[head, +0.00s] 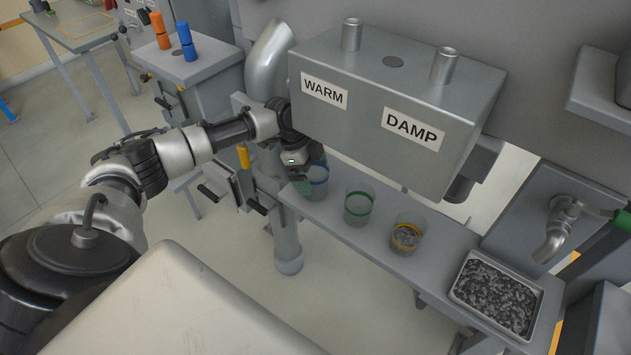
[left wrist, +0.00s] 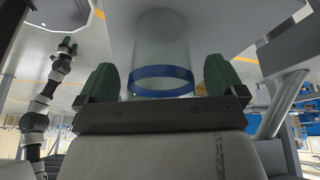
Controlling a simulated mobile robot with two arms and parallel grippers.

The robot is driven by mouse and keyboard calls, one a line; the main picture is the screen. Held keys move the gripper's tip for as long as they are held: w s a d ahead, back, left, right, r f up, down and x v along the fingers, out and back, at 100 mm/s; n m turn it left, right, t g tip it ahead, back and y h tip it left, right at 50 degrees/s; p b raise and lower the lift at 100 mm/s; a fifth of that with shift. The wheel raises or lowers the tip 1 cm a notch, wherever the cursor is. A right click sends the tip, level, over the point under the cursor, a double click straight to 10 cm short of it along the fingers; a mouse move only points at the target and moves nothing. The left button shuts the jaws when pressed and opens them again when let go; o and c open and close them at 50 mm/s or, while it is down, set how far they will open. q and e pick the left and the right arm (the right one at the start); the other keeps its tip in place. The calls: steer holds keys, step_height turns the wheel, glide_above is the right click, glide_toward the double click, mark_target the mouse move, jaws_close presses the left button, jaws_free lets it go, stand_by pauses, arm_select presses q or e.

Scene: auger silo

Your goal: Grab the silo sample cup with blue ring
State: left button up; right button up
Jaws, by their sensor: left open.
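The clear sample cup with the blue ring (head: 318,181) stands upright at the left end of the grey shelf under the labelled box. My left gripper (head: 304,186) is at this cup, and its arm comes in from the left. In the left wrist view the blue-ringed cup (left wrist: 161,75) stands between my two green fingertips (left wrist: 160,82). The jaws are open, one finger on each side, and I cannot tell whether either touches the cup. My right gripper does not show in the head view.
A green-ringed cup (head: 359,206) and an orange-ringed cup (head: 407,234) with dark bits stand to the right on the shelf. Farther right is a tray of dark lumps (head: 497,297). The box (head: 395,100) marked WARM and DAMP hangs close above. A tap (head: 558,228) is at right.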

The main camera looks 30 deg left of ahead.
arm_select(q)
steer(key=shift+d+f, duration=0.25)
steer(key=shift+f, duration=0.35)
steer(key=shift+c, duration=0.4)
steer(key=c, duration=0.9)
steer(key=shift+r, duration=0.1)
